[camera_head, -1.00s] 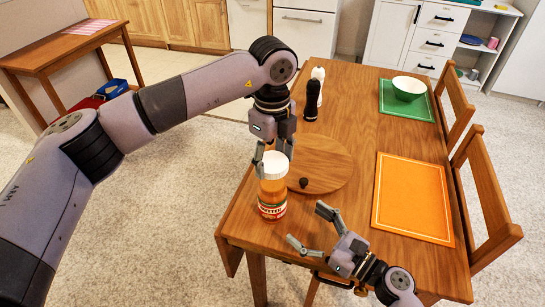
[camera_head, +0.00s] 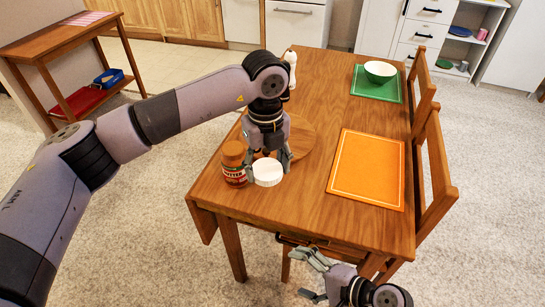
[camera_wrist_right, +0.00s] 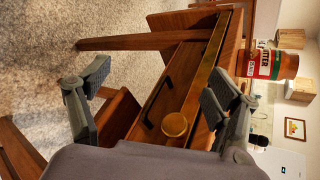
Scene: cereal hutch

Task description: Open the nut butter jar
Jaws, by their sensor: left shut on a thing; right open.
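The nut butter jar (camera_head: 233,165) stands upright near the table's left front corner, its brown top showing with no white lid on it. The right wrist view also shows the jar (camera_wrist_right: 272,64), lying sideways in the picture. My left gripper (camera_head: 265,166) is shut on the white lid (camera_head: 268,173), just right of the jar and close to the tabletop. I cannot tell whether the lid touches the table. My right gripper (camera_head: 318,275) is open and empty, low beyond the table's front edge; its two fingers (camera_wrist_right: 158,82) are spread in the right wrist view.
The wooden table (camera_head: 300,205) has a round board (camera_head: 303,138) behind the left gripper. An orange placemat (camera_head: 368,170) and a green placemat (camera_head: 366,88) with a bowl (camera_head: 380,71) lie to the right. Chairs (camera_head: 438,175) stand along the right side.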

